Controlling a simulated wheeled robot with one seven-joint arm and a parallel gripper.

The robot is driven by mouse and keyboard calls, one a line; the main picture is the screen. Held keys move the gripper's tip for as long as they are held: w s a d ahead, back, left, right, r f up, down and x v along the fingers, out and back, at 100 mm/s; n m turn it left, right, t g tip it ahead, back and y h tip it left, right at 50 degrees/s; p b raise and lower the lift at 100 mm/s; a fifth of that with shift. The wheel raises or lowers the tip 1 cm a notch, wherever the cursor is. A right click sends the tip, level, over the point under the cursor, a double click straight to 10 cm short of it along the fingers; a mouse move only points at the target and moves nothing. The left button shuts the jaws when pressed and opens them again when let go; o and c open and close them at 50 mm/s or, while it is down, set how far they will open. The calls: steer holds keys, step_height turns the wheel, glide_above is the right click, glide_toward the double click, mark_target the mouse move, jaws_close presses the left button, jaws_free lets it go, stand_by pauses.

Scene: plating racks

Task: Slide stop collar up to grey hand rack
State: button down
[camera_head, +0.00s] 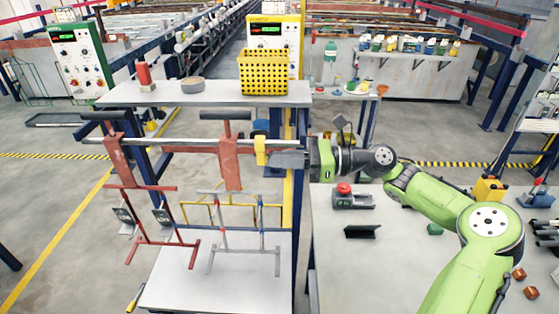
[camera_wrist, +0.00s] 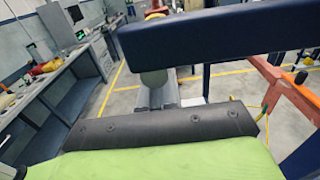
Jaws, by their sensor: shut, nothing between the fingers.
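The yellow stop collar (camera_head: 260,151) sits on the horizontal grey bar (camera_head: 190,145), near its right end. The grey hand rack (camera_head: 245,249) hangs from the bar to the left of the collar, under a red-brown hanger (camera_head: 231,168). A small gap shows between that hanger and the collar. My gripper (camera_head: 288,159) is at the collar's right side, its fingers shut and pointing left. It looks very close to the collar; I cannot tell whether they touch. In the wrist view a dark pad and green body fill the bottom, and the collar is not clearly seen.
A red rack (camera_head: 155,241) hangs farther left. A shelf (camera_head: 215,95) above the bar holds a yellow basket (camera_head: 264,72), a tape roll and a red item. A blue beam (camera_wrist: 215,32) crosses close in the wrist view. A white table (camera_head: 390,240) lies below my arm.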

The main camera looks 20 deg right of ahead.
mark_target(261, 156)
steer(key=shift+w+a, duration=0.15)
steer(key=shift+a, duration=0.1)
steer(key=p+x, duration=0.2)
steer(key=x, duration=0.1)
stand_by(0.4)
steer(key=shift+r+p, duration=0.1)
steer(key=shift+p, duration=0.5)
